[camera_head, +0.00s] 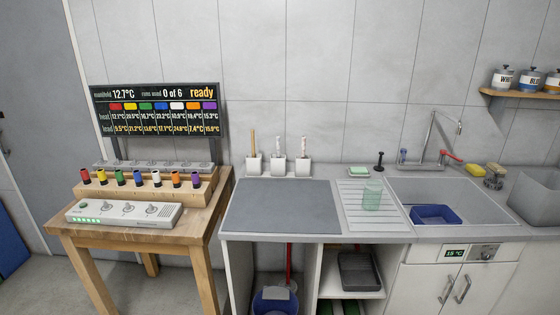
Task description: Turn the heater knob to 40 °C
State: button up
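A heater panel (468,253) is set in the front of the cabinet under the sink. Its small dark display (455,254) reads 15 °C. A round silver knob (488,252) sits on the panel to the right of the display; its pointer is too small to read. My gripper is not in view.
Two cabinet doors with handles (461,289) lie below the panel. Above are the sink (452,191) with a blue basin (436,215) and a red-levered tap (447,157). A wooden table (200,222) with a knobbed white device (124,213) stands left. Some grey floor shows at lower left.

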aim_at(485, 257)
jog(key=z, duration=1.25)
jog(key=i+l+u, duration=0.15)
jog(key=i+u, duration=0.2)
jog(key=i, duration=0.15)
jog(key=i+l+u, duration=0.75)
jog(key=i, duration=0.2)
